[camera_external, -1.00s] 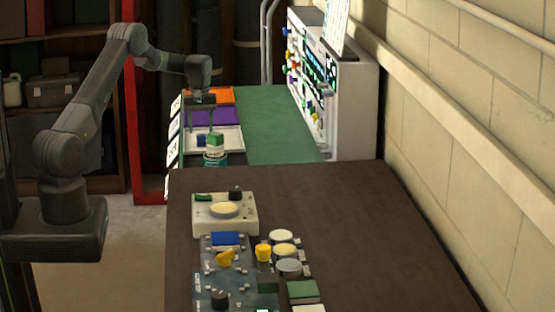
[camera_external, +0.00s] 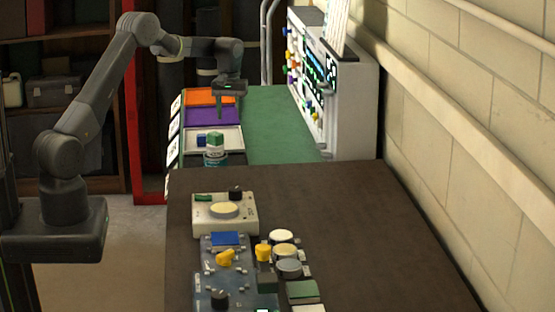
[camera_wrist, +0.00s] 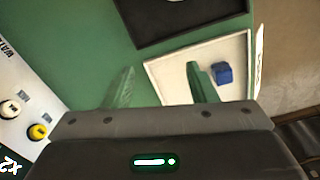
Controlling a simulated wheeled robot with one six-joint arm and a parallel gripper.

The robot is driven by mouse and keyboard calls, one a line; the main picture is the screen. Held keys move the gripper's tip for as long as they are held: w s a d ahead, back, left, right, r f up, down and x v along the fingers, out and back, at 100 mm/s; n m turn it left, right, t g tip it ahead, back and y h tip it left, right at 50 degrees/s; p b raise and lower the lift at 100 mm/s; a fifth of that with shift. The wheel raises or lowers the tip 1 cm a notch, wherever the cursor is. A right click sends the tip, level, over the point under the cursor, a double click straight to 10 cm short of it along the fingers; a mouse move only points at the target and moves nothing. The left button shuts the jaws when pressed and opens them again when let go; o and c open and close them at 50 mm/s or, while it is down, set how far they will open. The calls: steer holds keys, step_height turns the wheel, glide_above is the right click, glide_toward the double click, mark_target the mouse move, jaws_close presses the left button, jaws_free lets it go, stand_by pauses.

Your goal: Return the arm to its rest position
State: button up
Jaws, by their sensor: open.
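My gripper (camera_external: 226,98) hangs at the end of the raised arm, above the coloured trays at the back of the bench. Its two fingers, greenish in the wrist view (camera_wrist: 160,78), are apart with nothing between them. A blue cube (camera_wrist: 222,73) lies in the white tray (camera_wrist: 163,68); the cube also shows in the external view (camera_external: 201,140).
A white panel with coloured knobs (camera_external: 348,100) stands at right. Several controls, including a yellow knob (camera_external: 225,258), sit on the dark near bench. Its right part is clear.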

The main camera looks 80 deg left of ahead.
steer(key=w+d+r+m, duration=0.15)
steer(key=w+d, duration=0.25)
steer(key=d, duration=0.6)
steer(key=w+d+r+m+p, duration=0.1)
steer(key=w+d+m, duration=0.25)
steer(key=d, duration=0.65)
steer(key=w+d+r+m, duration=0.1)
steer(key=w+d+m, duration=0.1)
steer(key=w+d, duration=0.5)
steer(key=s+d+r+m, duration=0.1)
steer(key=s+d+m, duration=0.1)
steer(key=d, duration=0.9)
steer(key=s+d+r+m+p, duration=0.1)
steer(key=s+d+m, duration=0.2)
steer(key=d, duration=0.9)
steer(key=s+d+r+m, duration=0.2)
steer(key=d, duration=0.9)
steer(key=shift+s+d+m+p, duration=0.15)
steer(key=shift+d+m+p, duration=0.1)
steer(key=shift+m+p, duration=0.15)
